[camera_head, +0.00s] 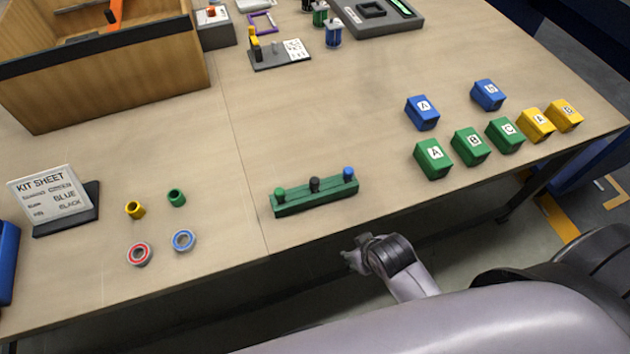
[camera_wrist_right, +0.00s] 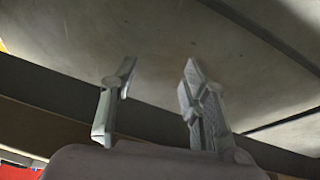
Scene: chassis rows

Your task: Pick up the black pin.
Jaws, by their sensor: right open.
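The black pin (camera_head: 314,185) stands upright in the middle of a green block (camera_head: 300,200) near the front edge of the table. A green pin (camera_head: 280,195) is to its left and a blue pin (camera_head: 348,173) to its right in the same block. My right gripper (camera_head: 350,258) is off the table's front edge, below and to the right of the block, apart from it. In the right wrist view my right gripper (camera_wrist_right: 158,78) has its two fingers apart with nothing between them. The pin is not in that view. My left gripper is not in view.
Lettered blocks, such as a green one (camera_head: 433,158), stand to the right. A kit sheet stand (camera_head: 50,200), bushings (camera_head: 135,210) and ring bearings (camera_head: 140,254) are to the left. A wooden bin (camera_head: 110,85) is at the back left. The table around the green block is clear.

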